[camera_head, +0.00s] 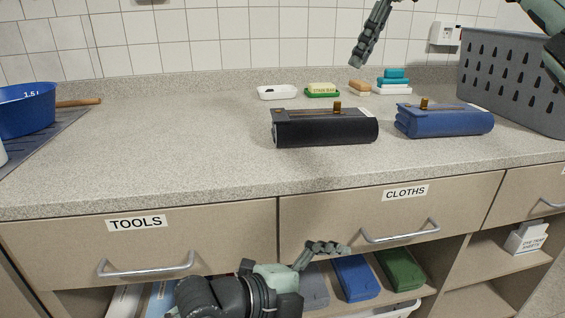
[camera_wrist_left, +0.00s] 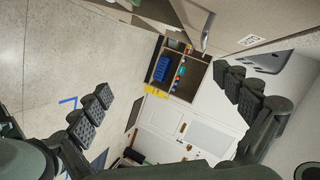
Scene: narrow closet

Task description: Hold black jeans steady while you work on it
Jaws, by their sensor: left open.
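The black jeans (camera_head: 325,128) lie folded into a dark bundle on the counter, with a brown strip and a small brass-coloured piece on top. No gripper touches them. My left gripper (camera_head: 325,249) is low in front of the drawers, below the counter edge; the head view shows only part of it. In the left wrist view its fingers (camera_wrist_left: 168,98) are wide apart with nothing between them. My right gripper (camera_head: 456,62) is above the back right of the counter. One finger hangs left and a dark part shows at the right edge; it looks open and empty.
Folded blue jeans (camera_head: 445,120) lie right of the black ones. A grey basket (camera_head: 515,80) stands at the right, soap dishes (camera_head: 277,93) behind, a blue pot (camera_head: 25,110) at the left. The left-middle counter is clear. Labelled drawers (camera_head: 140,245) have protruding handles.

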